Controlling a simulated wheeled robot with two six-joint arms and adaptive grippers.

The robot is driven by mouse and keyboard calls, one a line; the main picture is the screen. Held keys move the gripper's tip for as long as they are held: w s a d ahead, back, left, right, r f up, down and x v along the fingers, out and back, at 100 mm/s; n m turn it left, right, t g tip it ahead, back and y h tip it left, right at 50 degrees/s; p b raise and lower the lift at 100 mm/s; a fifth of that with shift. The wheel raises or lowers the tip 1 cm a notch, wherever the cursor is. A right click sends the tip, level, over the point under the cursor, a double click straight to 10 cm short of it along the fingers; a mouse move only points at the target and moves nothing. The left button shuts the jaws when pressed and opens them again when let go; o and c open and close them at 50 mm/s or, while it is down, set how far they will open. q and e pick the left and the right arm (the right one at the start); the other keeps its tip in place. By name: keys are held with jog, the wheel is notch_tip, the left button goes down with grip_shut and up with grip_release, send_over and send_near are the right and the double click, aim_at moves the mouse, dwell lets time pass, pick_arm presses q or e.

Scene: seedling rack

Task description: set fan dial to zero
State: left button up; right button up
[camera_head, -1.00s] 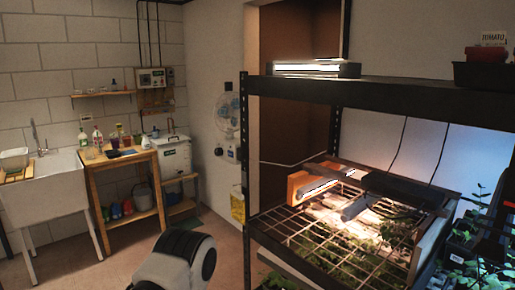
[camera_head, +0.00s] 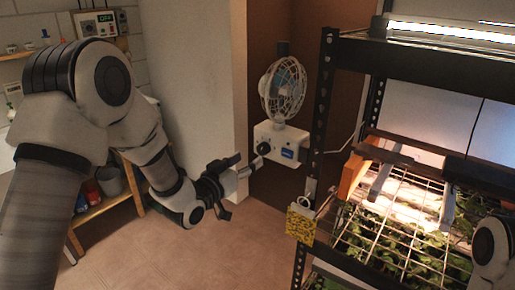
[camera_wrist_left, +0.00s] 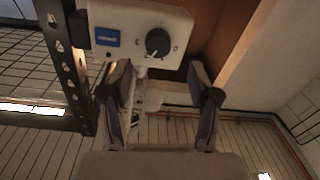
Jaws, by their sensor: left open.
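The fan (camera_head: 283,90) has a round caged head above a white control box (camera_head: 285,133) on the wall beside the rack. Its dark round dial (camera_head: 264,148) is on the box front, left of a blue label. In the left wrist view the dial (camera_wrist_left: 158,43) shows larger, with marks around it; I cannot read its setting. My left gripper (camera_head: 246,168) is just left of and below the dial in the head view. In the wrist view its fingers (camera_wrist_left: 160,85) are spread apart and empty, with the dial beyond the gap. My right gripper is out of view.
The black rack post (camera_head: 319,110) stands close to the right of the fan box. A yellow tag (camera_head: 300,224) hangs on the rack below it. A wall edge (camera_head: 238,80) is just left of the fan. The floor below is open.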

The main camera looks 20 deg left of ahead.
aim_at(261, 150)
pick_arm(q)
jog(key=p+x, duration=0.2)
jog(key=x, duration=0.3)
jog(key=shift+w+d, duration=0.25)
jog(key=shift+w, duration=0.05)
jog(key=shift+w+d, duration=0.2)
jog(key=shift+w, duration=0.05)
jog(key=shift+a+f, duration=0.1)
jog(key=shift+a, duration=0.15)
jog(key=c, duration=0.5)
jog(key=shift+d, duration=0.1)
jog(key=c, duration=0.7)
